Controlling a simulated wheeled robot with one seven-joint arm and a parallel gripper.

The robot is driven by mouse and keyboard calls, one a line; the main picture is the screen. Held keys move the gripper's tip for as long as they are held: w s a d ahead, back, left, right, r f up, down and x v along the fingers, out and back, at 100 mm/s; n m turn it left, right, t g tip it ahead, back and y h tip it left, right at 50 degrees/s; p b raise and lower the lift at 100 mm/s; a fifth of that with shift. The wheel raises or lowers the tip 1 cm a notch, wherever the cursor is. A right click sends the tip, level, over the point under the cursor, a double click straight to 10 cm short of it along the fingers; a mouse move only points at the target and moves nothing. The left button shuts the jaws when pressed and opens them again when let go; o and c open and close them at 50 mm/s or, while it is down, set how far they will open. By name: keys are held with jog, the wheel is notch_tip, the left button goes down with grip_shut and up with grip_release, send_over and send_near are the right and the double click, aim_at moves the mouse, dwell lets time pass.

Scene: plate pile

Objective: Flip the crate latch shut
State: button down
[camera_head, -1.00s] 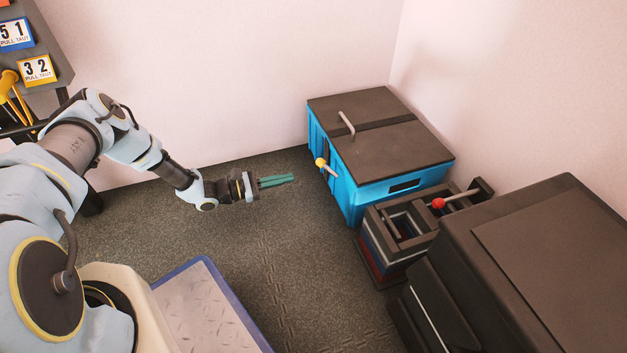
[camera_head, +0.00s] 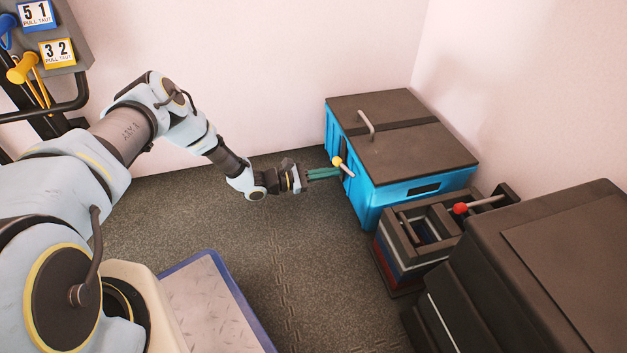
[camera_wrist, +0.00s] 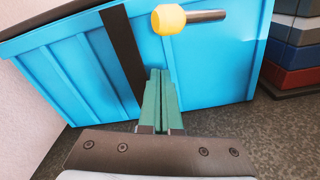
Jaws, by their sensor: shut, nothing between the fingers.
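The blue crate (camera_head: 400,190) stands against the back wall with a dark lid (camera_head: 425,135) that has a pale handle and a dark strap across it. The latch is a lever with a yellow knob (camera_head: 337,161) on a short metal rod at the crate's left face. It also shows at the top of the wrist view (camera_wrist: 169,19), lying roughly level with the rod pointing right. My gripper (camera_head: 340,173) has green fingers, shut and empty. The fingers point at the crate's face, just below the knob in the picture. I cannot tell whether they touch the crate.
A stack of dark, red, white and blue frames (camera_head: 405,256) with a red-knobbed lever (camera_head: 460,208) stands right of the crate. A large dark box (camera_head: 540,260) is at the front right. A rack with numbered tags (camera_head: 57,52) is at far left. Floor left of the crate is clear.

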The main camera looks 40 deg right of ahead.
aim_at(344, 168)
jog(key=shift+s+a+r, duration=0.15)
jog(key=shift+a+r, duration=0.05)
jog(key=shift+r, duration=0.4)
jog(key=shift+s+a+r, duration=0.1)
jog(key=shift+a+r, duration=0.15)
jog(key=shift+r, duration=0.4)
jog(key=shift+s+a+r, duration=0.15)
jog(key=shift+a+r, duration=0.05)
jog(key=shift+r, duration=0.4)
jog(key=shift+r+m, duration=0.2)
jog(key=shift+m, duration=0.2)
